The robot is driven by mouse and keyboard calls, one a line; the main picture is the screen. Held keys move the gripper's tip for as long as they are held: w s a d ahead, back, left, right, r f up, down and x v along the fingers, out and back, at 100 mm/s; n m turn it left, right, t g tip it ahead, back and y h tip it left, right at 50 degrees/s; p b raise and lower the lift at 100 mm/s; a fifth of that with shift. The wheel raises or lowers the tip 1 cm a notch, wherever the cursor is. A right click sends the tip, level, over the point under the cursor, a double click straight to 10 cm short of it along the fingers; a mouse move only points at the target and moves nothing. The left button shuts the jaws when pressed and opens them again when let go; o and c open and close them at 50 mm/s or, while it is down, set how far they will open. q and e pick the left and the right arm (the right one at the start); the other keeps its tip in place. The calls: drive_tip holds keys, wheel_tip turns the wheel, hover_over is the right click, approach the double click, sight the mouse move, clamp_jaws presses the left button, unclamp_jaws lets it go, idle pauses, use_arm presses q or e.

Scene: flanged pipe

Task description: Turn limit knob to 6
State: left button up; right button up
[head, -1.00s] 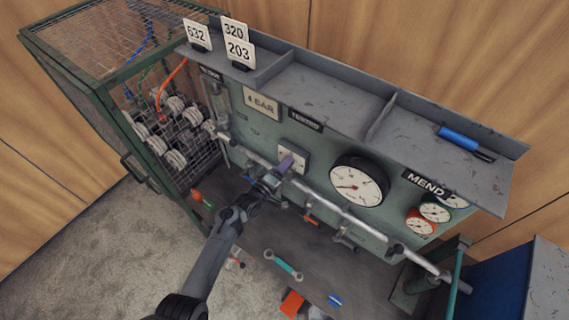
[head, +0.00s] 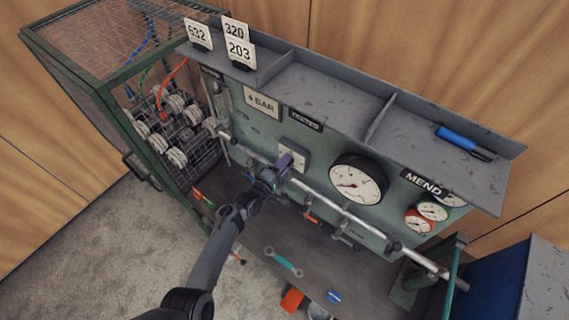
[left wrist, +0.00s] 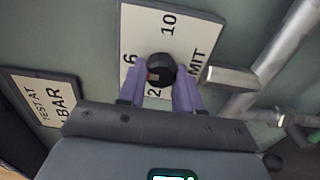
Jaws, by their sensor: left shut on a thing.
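The limit knob (left wrist: 161,69) is black with a small orange-red mark, on a white plate (left wrist: 185,38) bolted to the green panel. The plate reads 10, 6, 2 and part of LIMIT in the left wrist view. My left gripper (left wrist: 160,80) has its purple fingers on both sides of the knob, closed on it. The number the knob points at cannot be told. In the head view the left gripper (head: 284,164) covers the knob in front of the plate (head: 295,153). My right gripper is not in view.
A silver pipe (head: 345,213) runs across the panel close to the gripper, with a bracket beside the plate. A large dial gauge (head: 357,183) is to the right. A sign plate (left wrist: 45,103) is left of the knob. A wire cage (head: 80,95) stands at the left.

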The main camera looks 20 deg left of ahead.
use_arm(q)
drive_tip(key=o, duration=1)
drive_tip(key=shift+o, duration=0.2)
drive_tip(key=shift+s, duration=0.1)
drive_tip(key=v, duration=1)
drive_tip(key=shift+s+p, duration=0.3)
drive_tip(key=shift+p, duration=0.1)
